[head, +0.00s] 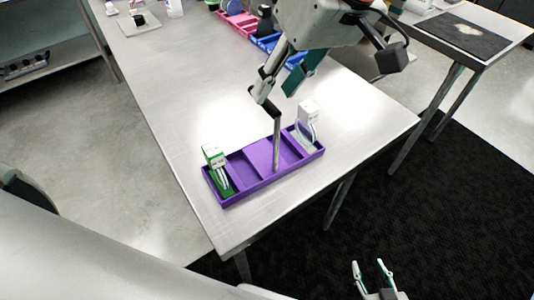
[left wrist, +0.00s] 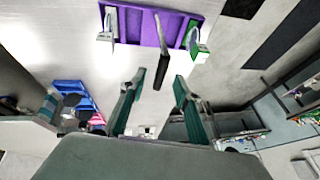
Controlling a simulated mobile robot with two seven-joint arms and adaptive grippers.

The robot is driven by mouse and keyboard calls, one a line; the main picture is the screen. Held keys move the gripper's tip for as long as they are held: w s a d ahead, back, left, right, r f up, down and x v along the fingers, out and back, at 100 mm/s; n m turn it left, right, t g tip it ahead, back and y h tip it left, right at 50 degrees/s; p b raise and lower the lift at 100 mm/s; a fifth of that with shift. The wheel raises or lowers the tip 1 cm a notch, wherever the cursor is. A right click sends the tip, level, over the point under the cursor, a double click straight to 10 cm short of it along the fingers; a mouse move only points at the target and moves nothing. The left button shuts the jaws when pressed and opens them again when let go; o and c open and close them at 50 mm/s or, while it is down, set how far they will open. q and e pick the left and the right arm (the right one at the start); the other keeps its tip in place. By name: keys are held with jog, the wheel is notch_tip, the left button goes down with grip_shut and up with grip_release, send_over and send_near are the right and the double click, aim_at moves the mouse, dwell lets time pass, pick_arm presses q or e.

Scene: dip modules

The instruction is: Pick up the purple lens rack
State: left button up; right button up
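The purple lens rack (head: 240,166) stands on the metal table near its front corner. It is divided into compartments, and a thin upright handle (head: 277,145) with a dark top rises from its middle. The rack also shows at the top of the left wrist view (left wrist: 140,22). My left gripper (head: 274,92) is above the rack, open. In the left wrist view the dark handle top (left wrist: 162,66) lies ahead of and between the spread fingers (left wrist: 155,88), without visible contact. My right gripper (head: 371,264) is open and empty, low at the front, away from the table.
A green-and-white item (head: 213,157) stands in the rack's left compartment, a white item (head: 308,112) in its right one. Pink (head: 238,20) and blue (head: 266,42) trays sit farther back. A side table with a dark mat (head: 463,35) stands at the right. The table left of the rack is clear.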

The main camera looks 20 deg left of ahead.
pick_arm(q)
jog(key=x, duration=0.5)
jog(key=shift+w+a+f+b, duration=0.2)
jog(key=shift+a+f+b, duration=0.05)
jog(key=shift+a+b, duration=0.2)
jog(key=shift+r, duration=0.1)
grip_shut()
